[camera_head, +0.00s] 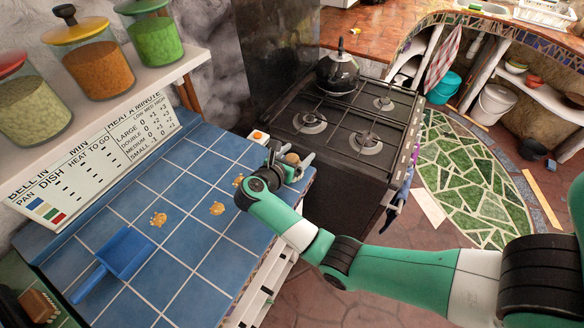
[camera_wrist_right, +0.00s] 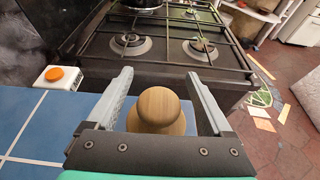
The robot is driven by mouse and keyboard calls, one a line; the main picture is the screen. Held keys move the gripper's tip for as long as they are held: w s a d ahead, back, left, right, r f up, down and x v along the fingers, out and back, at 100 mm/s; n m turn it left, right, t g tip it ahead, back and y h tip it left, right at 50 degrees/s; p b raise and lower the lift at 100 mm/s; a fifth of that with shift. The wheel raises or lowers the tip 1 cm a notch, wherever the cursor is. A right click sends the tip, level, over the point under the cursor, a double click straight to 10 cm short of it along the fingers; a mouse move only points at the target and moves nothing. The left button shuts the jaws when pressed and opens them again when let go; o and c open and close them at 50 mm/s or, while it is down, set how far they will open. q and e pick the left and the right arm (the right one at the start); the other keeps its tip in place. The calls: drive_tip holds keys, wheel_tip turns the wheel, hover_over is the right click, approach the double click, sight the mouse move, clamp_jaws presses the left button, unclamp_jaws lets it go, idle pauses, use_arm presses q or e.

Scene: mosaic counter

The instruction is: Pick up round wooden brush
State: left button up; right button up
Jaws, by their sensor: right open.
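The round wooden brush (camera_wrist_right: 158,108) shows its pale wooden knob and a wider base in the right wrist view, at the right end of the blue counter. In the head view only a small part of the brush (camera_head: 291,158) shows past my gripper. My right gripper (camera_wrist_right: 158,80) is open, with one finger on each side of the knob. Gaps show between the knob and both fingers. The brush's underside is hidden behind the gripper body. My left gripper is in neither view.
A white box with an orange button (camera_head: 258,136) stands left of the gripper. A blue dustpan (camera_head: 125,253) and orange-brown patches (camera_head: 158,219) lie on the tiles. A black stove (camera_head: 345,125) with a kettle (camera_head: 338,74) stands beyond. Middle tiles are mostly clear.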

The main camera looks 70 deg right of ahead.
sight(294, 161)
clamp_jaws()
idle(0.3)
drive_tip(key=shift+r, duration=0.1)
wheel_tip(294, 161, up, 4)
drive_tip(key=shift+a+f+p, duration=0.1)
drive_tip(key=shift+a+p, duration=0.05)
drive_tip(key=shift+p, duration=0.75)
drive_tip(key=a+r, duration=0.1)
drive_tip(key=a+r+p, duration=0.1)
drive_tip(key=r, duration=0.1)
drive_tip(key=a+r, duration=0.1)
drive_tip(key=shift+s+a+r+p, duration=0.15)
drive_tip(key=shift+s+a+p, duration=0.15)
drive_tip(key=shift+p, duration=0.1)
drive_tip(key=s+a+r, duration=0.1)
drive_tip(key=a+r, duration=0.1)
drive_tip(key=a, duration=0.3)
drive_tip(key=s+a+r+p, duration=0.1)
drive_tip(key=a+r, duration=0.1)
drive_tip(key=a, duration=0.3)
drive_tip(key=shift+s+r, duration=0.25)
drive_tip(key=shift+r, duration=0.15)
drive_tip(key=shift+d, duration=0.1)
